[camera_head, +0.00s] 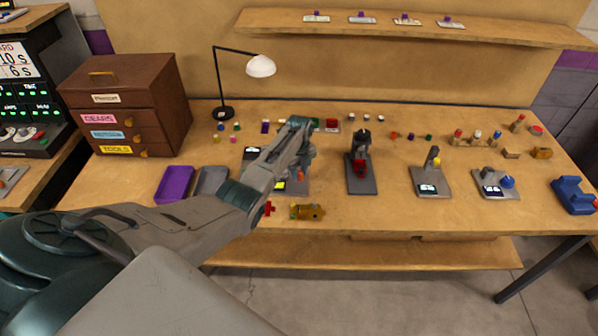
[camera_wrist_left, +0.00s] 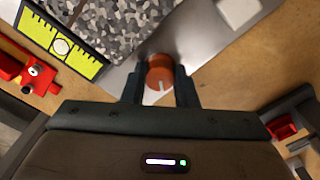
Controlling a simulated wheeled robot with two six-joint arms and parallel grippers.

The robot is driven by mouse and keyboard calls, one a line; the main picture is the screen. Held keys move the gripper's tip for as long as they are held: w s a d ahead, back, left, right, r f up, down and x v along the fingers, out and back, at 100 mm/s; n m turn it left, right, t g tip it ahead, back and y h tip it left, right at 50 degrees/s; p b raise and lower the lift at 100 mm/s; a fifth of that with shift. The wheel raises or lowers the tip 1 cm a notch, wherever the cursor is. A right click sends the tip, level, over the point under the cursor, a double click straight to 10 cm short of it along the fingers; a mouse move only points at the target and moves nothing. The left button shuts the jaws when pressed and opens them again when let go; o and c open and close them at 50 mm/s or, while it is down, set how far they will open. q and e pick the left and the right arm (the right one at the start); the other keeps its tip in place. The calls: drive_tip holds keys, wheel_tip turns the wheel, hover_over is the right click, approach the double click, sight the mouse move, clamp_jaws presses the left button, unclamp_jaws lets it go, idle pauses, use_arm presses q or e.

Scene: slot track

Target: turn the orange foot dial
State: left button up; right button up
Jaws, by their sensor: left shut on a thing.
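The orange foot dial (camera_wrist_left: 159,75) is a round orange knob with a pale pointer line, on a grey metal plate (camera_wrist_left: 205,35) in the left wrist view. My left gripper (camera_wrist_left: 160,88) has one finger on each side of the dial and is shut on it. The pale line points toward the palm. In the head view the dial (camera_head: 300,177) shows as a small orange spot below my left gripper (camera_head: 301,170), and my arm hides much of its device. My right gripper is not in view.
A yellow gauge (camera_wrist_left: 62,45) and a red part (camera_wrist_left: 38,75) lie left of the dial. In the head view a black stand with a red part (camera_head: 361,185) stands to the right. A purple tray (camera_head: 174,184) lies to the left, and a brass piece (camera_head: 307,212) lies near the front edge.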

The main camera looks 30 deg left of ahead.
sight(299, 173)
use_arm(q)
drive_tip(key=shift+w+r, duration=0.1)
drive_tip(key=o, duration=0.7)
wheel_tip(299, 173, up, 11)
drive_tip(key=shift+f+b, duration=0.1)
drive_tip(key=shift+b, duration=1)
